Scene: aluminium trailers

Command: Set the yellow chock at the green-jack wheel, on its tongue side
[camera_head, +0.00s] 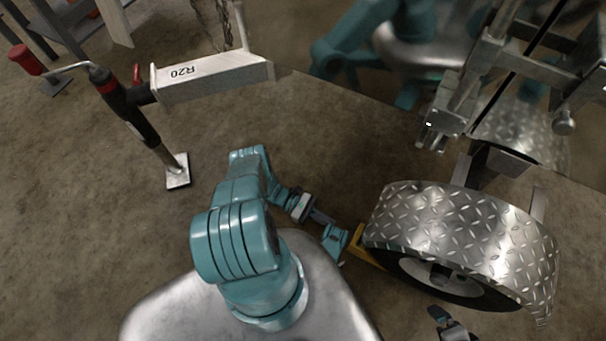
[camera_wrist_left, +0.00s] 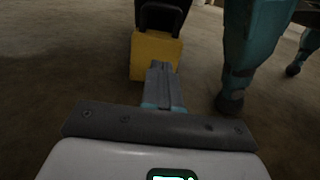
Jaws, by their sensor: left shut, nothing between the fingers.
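The yellow chock (camera_head: 367,246) is on the ground against the tyre (camera_head: 455,289) under the tread-plate fender, at its left end in the head view. In the left wrist view the chock (camera_wrist_left: 154,55) stands straight ahead, with a dark shape (camera_wrist_left: 162,17), probably the tyre, just behind it. My left gripper (camera_head: 338,241) is at the chock's near face. Its fingers (camera_wrist_left: 160,75) are shut and empty, their tips in front of the chock's lower part; I cannot tell whether they touch it.
The fender (camera_head: 465,230) overhangs the tyre. My teal leg stands right of the chock in the wrist view. Bare ground lies left of the chock.

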